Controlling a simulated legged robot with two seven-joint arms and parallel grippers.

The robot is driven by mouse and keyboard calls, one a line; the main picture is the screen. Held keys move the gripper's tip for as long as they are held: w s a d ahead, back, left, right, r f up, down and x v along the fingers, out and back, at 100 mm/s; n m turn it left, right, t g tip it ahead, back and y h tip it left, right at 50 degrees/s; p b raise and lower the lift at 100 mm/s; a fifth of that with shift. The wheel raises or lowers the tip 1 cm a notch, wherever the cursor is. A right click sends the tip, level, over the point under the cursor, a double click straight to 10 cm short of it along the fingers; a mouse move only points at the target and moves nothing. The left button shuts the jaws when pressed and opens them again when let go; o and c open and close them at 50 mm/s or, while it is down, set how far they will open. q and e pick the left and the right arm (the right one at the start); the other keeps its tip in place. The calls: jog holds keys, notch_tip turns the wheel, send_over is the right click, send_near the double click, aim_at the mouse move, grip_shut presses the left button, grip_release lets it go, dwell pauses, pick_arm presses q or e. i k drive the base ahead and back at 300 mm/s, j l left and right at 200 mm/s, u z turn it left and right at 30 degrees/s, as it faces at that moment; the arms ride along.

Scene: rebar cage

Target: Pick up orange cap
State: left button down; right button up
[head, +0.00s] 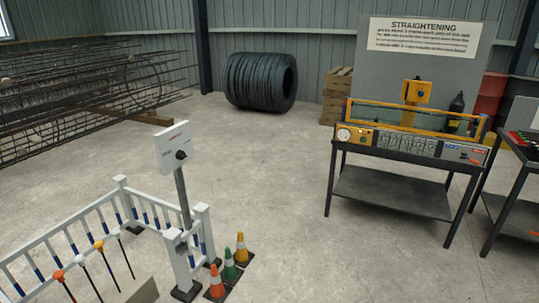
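An orange-red cap (57,276) sits on top of a thin dark upright rod at the lower left, in front of the white fence. A yellow-orange cap (98,245) tops another rod further back in the same row. Neither of my grippers is in view.
A white fence (80,224) with a sign post (183,200) stands around the rods. Traffic cones (229,264) stand right of it. A straightening machine on a table (400,190) is at the right. Rebar cages (70,85) lie back left. The middle floor is clear.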

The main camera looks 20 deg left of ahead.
aim_at(58, 275)
jog(key=i+u, duration=0.3)
jog(key=i, duration=0.15)
jog(key=i+l+u, duration=0.1)
jog(key=i+u, duration=0.2)
jog(key=i+l+u, duration=0.3)
jog(key=i, duration=0.25)
jog(key=i+j+u, duration=0.1)
jog(key=u, duration=0.35)
jog(key=i+u, duration=0.3)
jog(key=u, duration=0.15)
jog(key=i+l+u, duration=0.1)
jog(key=i+u, duration=0.15)
jog(key=u, duration=0.25)
jog(key=i+l+u, duration=0.15)
jog(key=u, duration=0.3)
jog(key=i+l+u, duration=0.2)
jog(key=u, duration=0.25)
jog(key=i+l+u, duration=0.15)
jog(key=l+u, duration=0.15)
jog(key=u, duration=0.15)
jog(key=i+l+u, duration=0.25)
jog(key=i+u, duration=0.2)
jog(key=i+l+u, duration=0.45)
jog(key=i, duration=0.1)
